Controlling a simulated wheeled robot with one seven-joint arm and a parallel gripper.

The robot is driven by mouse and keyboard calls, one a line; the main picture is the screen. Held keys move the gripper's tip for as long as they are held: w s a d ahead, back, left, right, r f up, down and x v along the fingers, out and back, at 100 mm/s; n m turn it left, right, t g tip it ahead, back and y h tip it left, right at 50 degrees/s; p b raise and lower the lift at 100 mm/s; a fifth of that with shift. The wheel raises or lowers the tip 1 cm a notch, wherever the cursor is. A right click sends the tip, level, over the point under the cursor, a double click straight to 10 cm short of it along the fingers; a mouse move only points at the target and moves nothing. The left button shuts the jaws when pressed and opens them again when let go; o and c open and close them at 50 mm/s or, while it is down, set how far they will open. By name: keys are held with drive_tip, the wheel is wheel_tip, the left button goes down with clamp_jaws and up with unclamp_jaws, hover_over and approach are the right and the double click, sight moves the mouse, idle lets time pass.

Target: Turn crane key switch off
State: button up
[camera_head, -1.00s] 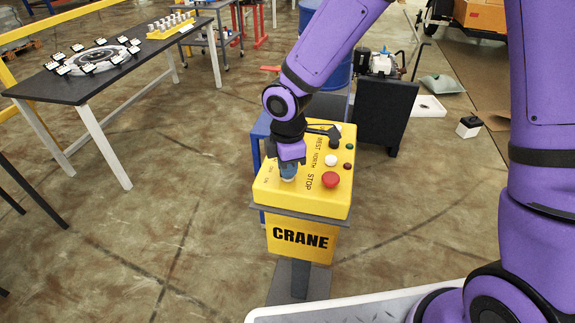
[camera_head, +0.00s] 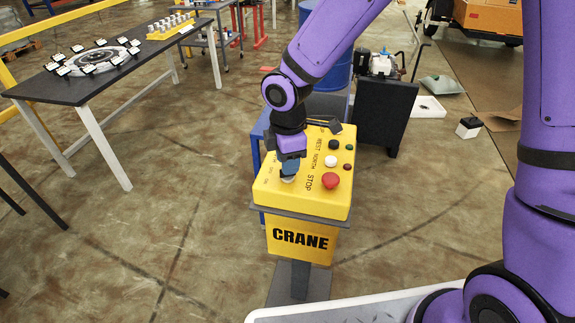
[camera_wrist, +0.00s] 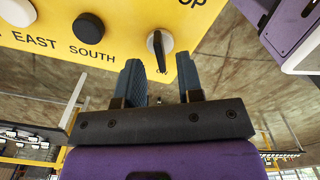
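The yellow crane control box (camera_head: 318,200), marked CRANE, stands in the middle of the head view. Its key switch (camera_wrist: 158,43) shows in the wrist view as a pale round collar with a dark upright key, near the panel's corner. My gripper (camera_wrist: 160,62) is open, its two dark fingers apart with nothing gripped. The key's lower end lines up between the fingertips; I cannot tell if either touches it. In the head view my gripper (camera_head: 290,170) is over the panel's left part and largely hides the switch.
A red stop button (camera_head: 330,180), a white button (camera_head: 331,160) and a black button (camera_head: 333,145) sit right of my gripper. A dark table (camera_head: 75,85) stands left, a black cabinet (camera_head: 384,115) behind. Open floor lies left of the box.

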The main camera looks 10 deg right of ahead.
wheel_tip(320, 180, up, 9)
drive_tip(key=shift+f, duration=0.15)
idle(0.4)
drive_tip(key=s+d+r+m+t+h, duration=0.1)
drive_tip(key=s+d+r+m+t, duration=0.35)
drive_tip(key=d+r+m, duration=0.85)
drive_tip(key=s+d+r+m, duration=0.2)
drive_tip(key=s+d+m, duration=0.1)
drive_tip(key=s+d, duration=0.2)
drive_tip(key=s+d+r+m+y, duration=0.1)
drive_tip(key=s+d+m, duration=0.3)
drive_tip(key=s, duration=0.5)
drive_tip(key=d, duration=0.2)
drive_tip(key=shift+s+d+r+t, duration=0.15)
drive_tip(key=shift+d+r+t, duration=0.15)
drive_tip(key=shift+r+t, duration=0.1)
drive_tip(key=shift+a, duration=0.15)
